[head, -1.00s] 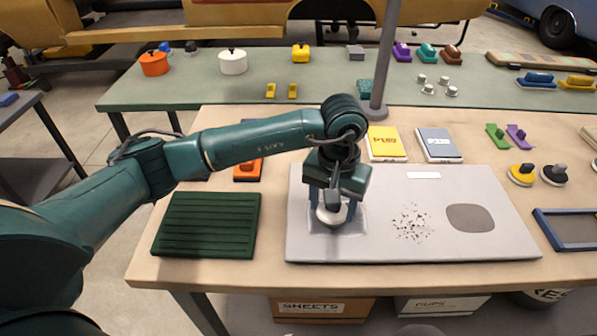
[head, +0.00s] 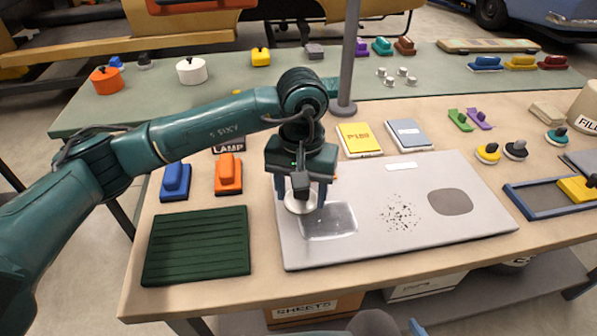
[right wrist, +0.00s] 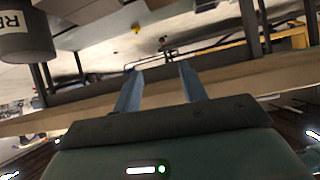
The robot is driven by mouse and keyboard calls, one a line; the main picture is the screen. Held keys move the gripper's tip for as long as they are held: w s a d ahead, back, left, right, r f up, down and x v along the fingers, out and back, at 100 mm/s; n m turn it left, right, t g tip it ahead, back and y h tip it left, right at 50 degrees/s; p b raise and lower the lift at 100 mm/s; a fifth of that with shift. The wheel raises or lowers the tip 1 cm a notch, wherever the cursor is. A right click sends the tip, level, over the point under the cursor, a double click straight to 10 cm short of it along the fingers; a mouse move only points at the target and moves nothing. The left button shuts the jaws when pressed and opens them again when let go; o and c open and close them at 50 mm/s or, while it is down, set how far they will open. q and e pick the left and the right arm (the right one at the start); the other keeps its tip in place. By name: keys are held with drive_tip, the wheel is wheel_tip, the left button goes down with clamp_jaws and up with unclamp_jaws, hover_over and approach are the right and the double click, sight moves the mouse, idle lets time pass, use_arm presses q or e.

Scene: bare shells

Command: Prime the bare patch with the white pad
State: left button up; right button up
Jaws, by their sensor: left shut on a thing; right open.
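My left gripper (head: 303,193) is shut on the white pad (head: 299,208), a round pad under its fingers, mostly hidden by them. The pad is at the back left corner of a shiny rectangular patch (head: 332,222) on the light grey panel (head: 400,245). I cannot tell whether it presses on the panel. To the right the panel has a patch of black specks (head: 399,213) and a dark grey oval (head: 450,202). Which of these is the bare patch is not labelled. My right gripper (right wrist: 158,78) is open and empty in the right wrist view.
A dark green ribbed mat (head: 197,245) lies left of the panel, with blue (head: 175,182) and orange (head: 228,174) handled blocks behind. Yellow (head: 360,140) and blue-grey (head: 409,134) booklets lie behind the panel near a grey post (head: 347,70). A blue-framed tray (head: 545,204) stands right.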

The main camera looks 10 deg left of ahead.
use_arm(q)
drive_tip(key=shift+r+p, duration=0.45)
drive_tip(key=shift+r, duration=1.05)
